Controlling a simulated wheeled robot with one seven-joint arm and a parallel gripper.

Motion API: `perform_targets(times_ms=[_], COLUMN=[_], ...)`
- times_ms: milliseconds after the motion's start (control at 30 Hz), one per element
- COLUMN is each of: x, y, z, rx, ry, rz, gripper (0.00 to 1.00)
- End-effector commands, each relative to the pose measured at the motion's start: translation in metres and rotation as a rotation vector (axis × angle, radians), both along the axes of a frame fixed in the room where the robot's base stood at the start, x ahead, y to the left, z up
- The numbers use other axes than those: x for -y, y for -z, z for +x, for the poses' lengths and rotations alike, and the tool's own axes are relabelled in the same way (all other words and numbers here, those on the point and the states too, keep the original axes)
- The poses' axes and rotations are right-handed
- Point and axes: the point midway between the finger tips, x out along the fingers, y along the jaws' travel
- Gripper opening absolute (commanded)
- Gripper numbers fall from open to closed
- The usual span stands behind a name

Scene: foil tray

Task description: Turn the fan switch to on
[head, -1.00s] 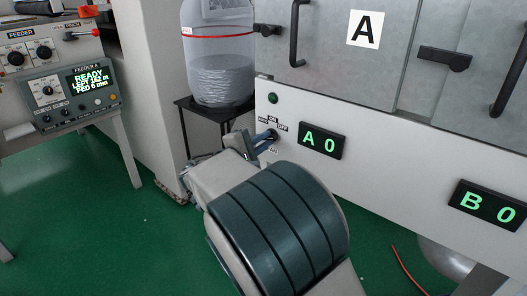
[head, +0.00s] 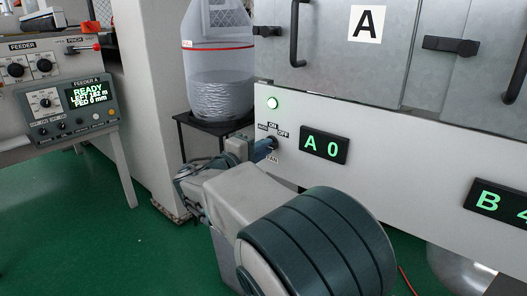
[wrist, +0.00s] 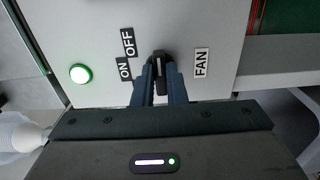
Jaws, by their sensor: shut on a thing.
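The fan switch is a small black knob (wrist: 159,60) on the white panel, between the ON and OFF labels and the FAN label in the wrist view. My gripper (wrist: 160,78) is shut on the knob, with a blue-grey finger on each side. In the head view my gripper (head: 266,146) reaches the panel just under the ON and OFF labels, and the fingers mostly hide the knob. The knob's exact pointing is hard to read. A round green lamp (head: 272,103) above the switch is lit; it also glows in the wrist view (wrist: 80,73).
Right of the switch is a display (head: 325,145) reading A 0. Another display (head: 500,204) is cut off at the right edge. A clear bag (head: 220,75) stands on a black stand at left. The feeder panel (head: 72,104) is farther left.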

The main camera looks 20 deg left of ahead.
Motion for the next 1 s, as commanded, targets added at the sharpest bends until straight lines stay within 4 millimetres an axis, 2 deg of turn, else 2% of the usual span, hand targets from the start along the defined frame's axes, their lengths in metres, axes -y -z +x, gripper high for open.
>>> perform_targets(times_ms=[167, 200, 267, 533, 667, 767, 1000], x=[0.000, 0.000, 0.000, 0.000, -0.004, -0.010, -0.032], y=[0.001, 0.001, 0.001, 0.000, -0.001, -0.002, -0.003], z=[0.000, 0.000, 0.000, -0.001, -0.008, -0.023, -0.074], rx=[-0.003, -0.003, -0.003, -0.002, -0.002, -0.002, -0.004], ry=[0.001, 0.001, 0.001, 0.000, -0.001, -0.003, -0.004], rz=[-0.001, -0.001, -0.002, -0.001, -0.001, -0.002, -0.004], gripper=[0.00, 0.20, 0.34, 0.34, 0.34, 0.34, 0.34])
